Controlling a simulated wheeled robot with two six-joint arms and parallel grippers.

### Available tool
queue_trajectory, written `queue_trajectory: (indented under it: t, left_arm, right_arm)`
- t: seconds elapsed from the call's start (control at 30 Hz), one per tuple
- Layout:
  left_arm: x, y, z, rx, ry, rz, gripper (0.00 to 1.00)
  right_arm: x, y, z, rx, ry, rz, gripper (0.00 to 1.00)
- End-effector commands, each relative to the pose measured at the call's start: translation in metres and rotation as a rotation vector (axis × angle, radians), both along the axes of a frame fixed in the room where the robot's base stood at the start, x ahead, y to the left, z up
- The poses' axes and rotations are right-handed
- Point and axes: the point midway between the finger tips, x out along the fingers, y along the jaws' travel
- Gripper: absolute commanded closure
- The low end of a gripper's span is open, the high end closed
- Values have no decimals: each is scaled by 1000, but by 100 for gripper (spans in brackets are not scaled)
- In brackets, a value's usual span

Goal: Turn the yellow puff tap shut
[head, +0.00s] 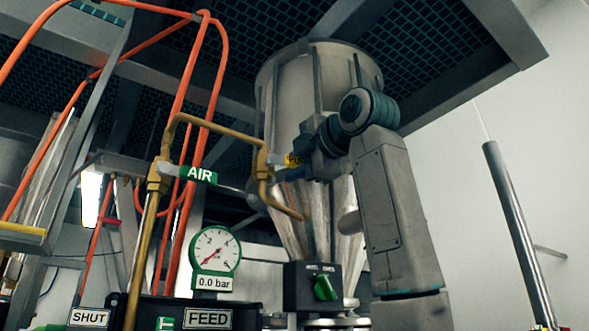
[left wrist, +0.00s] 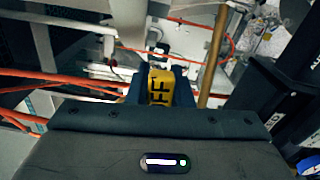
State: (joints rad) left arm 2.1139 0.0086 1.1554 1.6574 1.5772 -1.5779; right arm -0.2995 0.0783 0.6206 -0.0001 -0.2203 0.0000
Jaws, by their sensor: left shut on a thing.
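The yellow puff tap (head: 292,159) shows in the head view as a small yellow handle with dark letters, beside the brass pipe. Part of it is hidden by my left gripper (head: 291,173), which reaches it from the right with its blue fingers. In the left wrist view the yellow handle (left wrist: 158,88), lettered "FF", sits between the two dark blue fingers of my left gripper (left wrist: 158,92). The gripper is shut on the handle. My right gripper is in neither view.
A green AIR handle (head: 198,174) is on the pipe to the left. A brass pipe (head: 213,126) arches toward the steel hopper (head: 312,95). Below are a gauge (head: 215,250) reading 0.0 bar and a black box with a green knob (head: 325,288).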

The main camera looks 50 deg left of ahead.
Motion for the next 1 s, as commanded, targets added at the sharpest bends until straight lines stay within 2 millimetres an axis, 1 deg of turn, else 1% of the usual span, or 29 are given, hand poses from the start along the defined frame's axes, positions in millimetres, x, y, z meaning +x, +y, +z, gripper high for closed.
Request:
queue_trajectory:
  t: [0.03, 0.3, 0.83, 0.87, 0.93, 0.97, 1.0]
  left_arm:
    - [0, 0, -3, 3, 26, 0, 100]
    - [0, 0, -7, 10, 117, 1, 100]
    - [0, 1, -7, 12, 138, 2, 100]
    - [0, 1, -7, 12, 138, 2, 76]
    - [0, 1, -7, 12, 138, 2, 63]
    - [0, 1, -7, 12, 137, 2, 58]
    - [0, 1, -7, 11, 137, 2, 58]
  right_arm:
    - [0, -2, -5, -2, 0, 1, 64]
    - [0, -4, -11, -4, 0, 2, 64]
    - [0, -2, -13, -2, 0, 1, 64]
    - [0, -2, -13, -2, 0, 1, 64]
    - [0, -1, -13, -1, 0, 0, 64]
    - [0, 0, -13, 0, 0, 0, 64]
    - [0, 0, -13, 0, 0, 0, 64]
